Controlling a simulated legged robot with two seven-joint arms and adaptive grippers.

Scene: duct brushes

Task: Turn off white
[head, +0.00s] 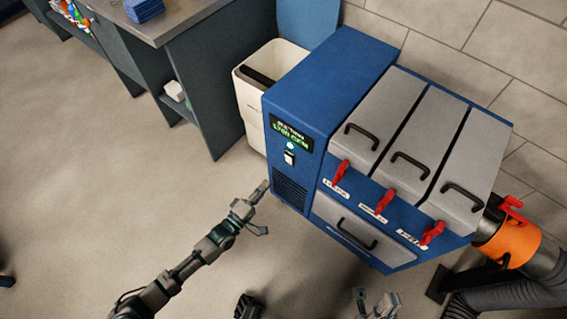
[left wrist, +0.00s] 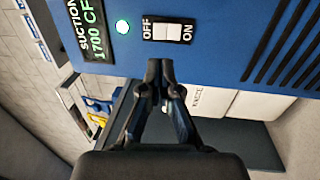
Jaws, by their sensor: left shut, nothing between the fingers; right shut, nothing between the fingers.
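The white rocker switch (head: 289,158) is on the front of the blue suction machine (head: 325,85), below a green lit lamp (head: 290,146). In the left wrist view the switch (left wrist: 174,31) lies between the labels OFF and ON, with the lamp (left wrist: 123,27) lit. Which side is pressed in is hard to tell. My left gripper (head: 264,187) is shut and empty, below and left of the switch. In the left wrist view its fingertips (left wrist: 160,66) are just below the switch, apparently apart from it. My right gripper (head: 374,300) shows partly at the bottom edge, shut and empty.
A lit display (head: 291,132) reads suction 1700 CFM. Red levers (head: 383,201) and black-handled grey lids (head: 420,150) are on the machine. An orange-collared duct (head: 512,243) is at right. A white bin (head: 255,90) and workbench (head: 165,25) stand behind. Floor at left is clear.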

